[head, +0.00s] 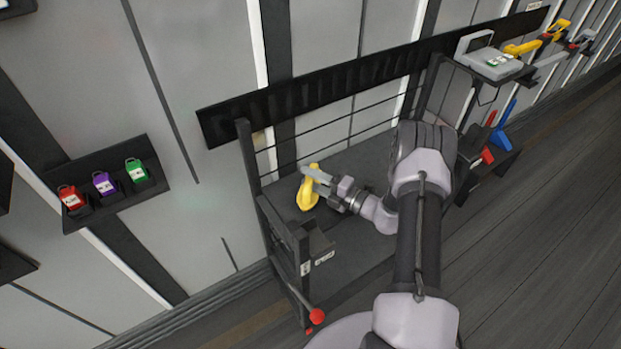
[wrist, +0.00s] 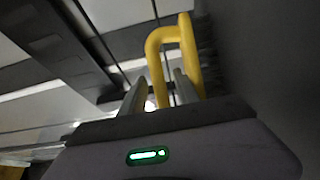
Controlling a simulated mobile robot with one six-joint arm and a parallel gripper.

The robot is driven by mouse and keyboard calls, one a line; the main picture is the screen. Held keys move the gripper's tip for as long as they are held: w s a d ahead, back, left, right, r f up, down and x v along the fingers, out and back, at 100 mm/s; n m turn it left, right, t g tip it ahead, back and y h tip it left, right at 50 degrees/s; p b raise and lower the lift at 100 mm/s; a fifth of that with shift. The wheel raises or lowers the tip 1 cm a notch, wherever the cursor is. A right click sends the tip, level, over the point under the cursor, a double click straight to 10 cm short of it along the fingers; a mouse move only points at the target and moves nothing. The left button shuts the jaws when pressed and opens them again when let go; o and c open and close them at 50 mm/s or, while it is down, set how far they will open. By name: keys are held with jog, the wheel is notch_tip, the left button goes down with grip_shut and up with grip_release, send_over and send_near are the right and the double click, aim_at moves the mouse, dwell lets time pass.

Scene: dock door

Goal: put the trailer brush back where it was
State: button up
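A yellow bent loop (head: 308,188) is at the left end of the rack, and I cannot tell whether it is part of the trailer brush. My gripper (head: 316,174) is at its upper part. In the wrist view, one leg of the yellow loop (wrist: 157,70) runs between the two fingers of my gripper (wrist: 160,82). Narrow gaps seem to show on both sides of that leg, so the fingers look open around it. A blue long-handled tool (head: 503,130), perhaps a brush, leans at the right of the rack; its details are too small to tell.
A dark wall rack (head: 340,90) with thin rails surrounds my gripper. A red knob (head: 316,316) sticks out low in front. A grey case (head: 488,62) and a yellow tool (head: 523,47) sit on a shelf at right. A small shelf (head: 142,155) holds coloured padlocks. The right floor is clear.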

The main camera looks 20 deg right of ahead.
jog(key=shift+r, duration=0.15)
jog(key=shift+s+d+p, duration=0.2)
jog(key=shift+s+p, duration=0.05)
jog(key=shift+p, duration=0.05)
jog(key=p+v, duration=0.2)
jog(key=v, duration=0.8)
jog(key=shift+s+d+r, duration=0.1)
jog(key=shift+s+d, duration=0.1)
jog(key=shift+s, duration=0.05)
jog(key=shift+s+d+r+p, duration=0.1)
jog(key=shift+s+r+p, duration=0.1)
jog(key=shift+p, duration=0.1)
jog(key=s+a+r+n+g, duration=0.4)
jog(key=a+r+n+g, duration=0.3)
jog(key=a+r+n, duration=0.4)
jog(key=s+a+r+n+g, duration=0.3)
jog(key=a+r+n+g, duration=0.3)
jog(key=a+r+n, duration=0.55)
jog(key=s+r+n+t+h, duration=0.2)
jog(key=s+r+n+h, duration=0.1)
jog(key=s+n, duration=0.4)
jog(key=s+r+n+t+h, duration=0.1)
jog(key=s+r+n+h, duration=0.3)
jog(key=n, duration=0.9)
jog(key=s+h, duration=0.1)
jog(key=s, duration=0.2)
jog(key=shift+s+d+r+t, duration=0.2)
jog(key=shift+t, duration=0.2)
